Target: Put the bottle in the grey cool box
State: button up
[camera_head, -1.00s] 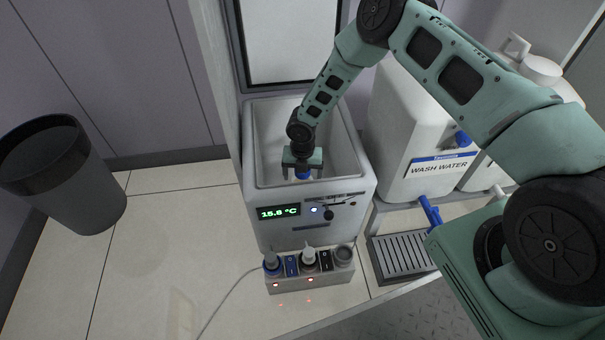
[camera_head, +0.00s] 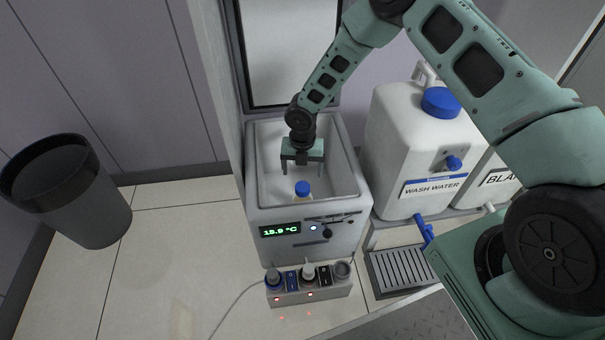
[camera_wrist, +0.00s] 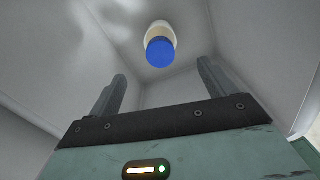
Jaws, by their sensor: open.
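The bottle (camera_head: 302,189) has a blue cap and a pale body. It stands inside the grey cool box (camera_head: 262,216), near its front wall, and only its top shows in the head view. It also shows in the wrist view (camera_wrist: 160,47), apart from the fingers. My gripper (camera_head: 302,170) is open and empty, over the inside of the box behind and above the bottle. Its two fingers are spread in the wrist view (camera_wrist: 160,88). The box's lid (camera_head: 290,50) stands raised at the back. The box display reads about 15.9 °C.
A white wash water canister (camera_head: 395,150) and a drain grate (camera_head: 393,270) are at right. A black bin (camera_head: 75,205) stands at left on open floor.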

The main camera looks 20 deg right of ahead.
jog(key=s+a+r+m, duration=0.4)
jog(key=s+r+m, duration=0.15)
jog(key=r, duration=0.55)
jog(key=s+a+r+m, duration=0.4)
jog(key=s+r+m, duration=0.15)
jog(key=r, duration=0.65)
jog(key=s+r+m, duration=0.5)
jog(key=s+m, duration=0.1)
jog(key=s, duration=0.5)
jog(key=s+d+r+m, duration=0.1)
jog(key=s+r+m, duration=0.5)
jog(key=s, duration=0.5)
jog(key=shift+d+m+y, duration=0.2)
jog(key=shift+m+y, duration=0.1)
